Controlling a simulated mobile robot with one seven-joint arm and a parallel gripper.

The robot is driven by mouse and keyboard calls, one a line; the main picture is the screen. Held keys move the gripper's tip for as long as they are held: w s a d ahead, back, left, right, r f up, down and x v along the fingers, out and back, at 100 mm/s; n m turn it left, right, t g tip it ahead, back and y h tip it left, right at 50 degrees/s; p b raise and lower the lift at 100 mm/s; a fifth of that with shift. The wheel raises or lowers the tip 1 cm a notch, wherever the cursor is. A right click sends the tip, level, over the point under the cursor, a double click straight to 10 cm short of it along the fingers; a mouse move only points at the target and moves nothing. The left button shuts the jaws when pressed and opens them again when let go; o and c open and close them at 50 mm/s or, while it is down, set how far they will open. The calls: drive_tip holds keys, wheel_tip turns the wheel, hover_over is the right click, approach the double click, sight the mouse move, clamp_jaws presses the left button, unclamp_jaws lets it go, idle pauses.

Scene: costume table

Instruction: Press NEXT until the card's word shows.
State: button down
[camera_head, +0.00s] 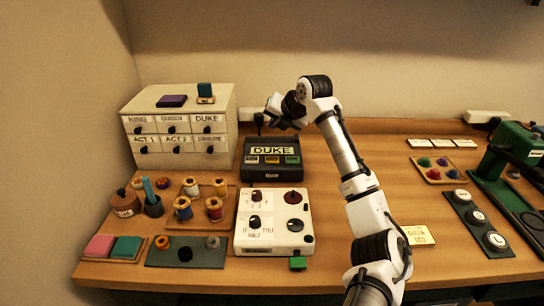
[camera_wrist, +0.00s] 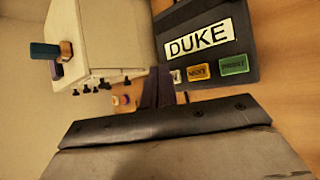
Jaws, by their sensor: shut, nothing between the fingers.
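The dark label machine (camera_head: 271,172) stands at the back middle of the table, its display (camera_head: 272,150) reading DUKE. The display also reads DUKE in the wrist view (camera_wrist: 198,39). Below it is a row of buttons: a yellow NEXT button (camera_wrist: 197,72) and a green PRINT button (camera_wrist: 233,64), with a third at the left partly hidden in the wrist view. A yellow card (camera_head: 418,235) lies right of my arm; its top line seems to read QUEEN, the lower line is too small. My gripper (camera_head: 260,122) is shut and empty, above the machine's back left, apart from the buttons.
A white drawer cabinet (camera_head: 180,125) with labelled drawers stands close left of the machine. A white dial box (camera_head: 272,235) is in front of it, thread spools (camera_head: 184,208) to its left. A green press (camera_head: 515,150) stands far right.

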sight(274, 160)
drive_tip(key=shift+f, duration=0.2)
wheel_tip(274, 160, down, 8)
drive_tip(key=b, duration=0.6)
drive_tip(key=shift+f, duration=0.25)
drive_tip(key=shift+f, duration=0.2)
idle(1.5)
drive_tip(key=shift+w+f, duration=0.1)
drive_tip(key=shift+f, duration=0.15)
drive_tip(key=shift+f+b, duration=0.45)
drive_tip(key=shift+f, duration=0.05)
idle(0.6)
idle(0.4)
drive_tip(key=shift+r+p, duration=0.65)
drive_tip(key=shift+r, duration=0.25)
drive_tip(key=shift+r, duration=0.1)
